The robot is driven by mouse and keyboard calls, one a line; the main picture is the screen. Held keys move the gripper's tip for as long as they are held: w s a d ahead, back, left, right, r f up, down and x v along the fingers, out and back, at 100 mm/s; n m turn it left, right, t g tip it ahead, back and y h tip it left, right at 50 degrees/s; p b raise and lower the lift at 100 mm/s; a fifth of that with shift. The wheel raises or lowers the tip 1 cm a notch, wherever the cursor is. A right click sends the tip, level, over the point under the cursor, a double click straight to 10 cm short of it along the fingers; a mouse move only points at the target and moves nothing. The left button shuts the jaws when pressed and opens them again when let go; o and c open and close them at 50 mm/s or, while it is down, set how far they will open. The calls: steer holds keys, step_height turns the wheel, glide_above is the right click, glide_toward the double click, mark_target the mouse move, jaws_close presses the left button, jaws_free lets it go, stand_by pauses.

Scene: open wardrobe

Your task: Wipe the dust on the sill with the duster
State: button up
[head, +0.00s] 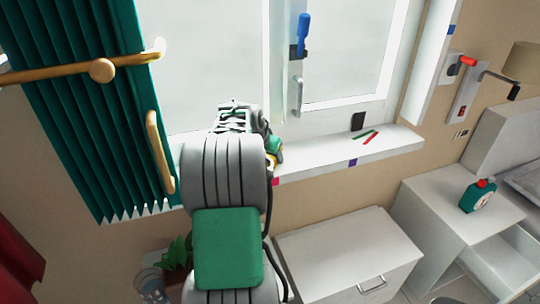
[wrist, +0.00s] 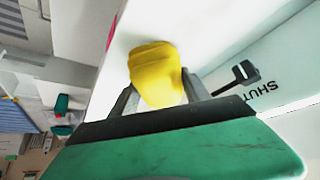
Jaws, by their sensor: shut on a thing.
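The white sill (head: 330,157) runs under the window in the head view. It also shows as the pale surface in the wrist view (wrist: 205,25). My gripper (wrist: 157,90) is shut on a yellow thing, which I take for the duster (wrist: 155,68). In the head view my gripper (head: 272,158) is over the left part of the sill, mostly hidden by my arm. Only a little yellow shows there. The duster is close to the sill; I cannot tell whether it touches. I cannot make out any dust on the sill.
A black thing (head: 358,121) and red and green sticks (head: 366,136) are on the sill's right part. A green curtain (head: 85,100) hangs at left. A white cabinet (head: 345,255) stands below, and a green bottle (head: 477,197) is on the nightstand (head: 432,197).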

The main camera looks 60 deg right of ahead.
steer(key=shift+w+a+r, duration=0.1)
steer(key=shift+w+a, duration=1.2)
steer(key=shift+w+a+f+b, duration=0.15)
steer(key=shift+w+a+b, duration=0.2)
steer(key=shift+w+a, duration=0.9)
steer(key=shift+w+a+f+b, duration=0.1)
steer(key=shift+w+a+b, duration=0.2)
steer(key=shift+w+a, duration=1.7)
steer(key=shift+a, duration=0.1)
steer(key=shift+r, duration=0.15)
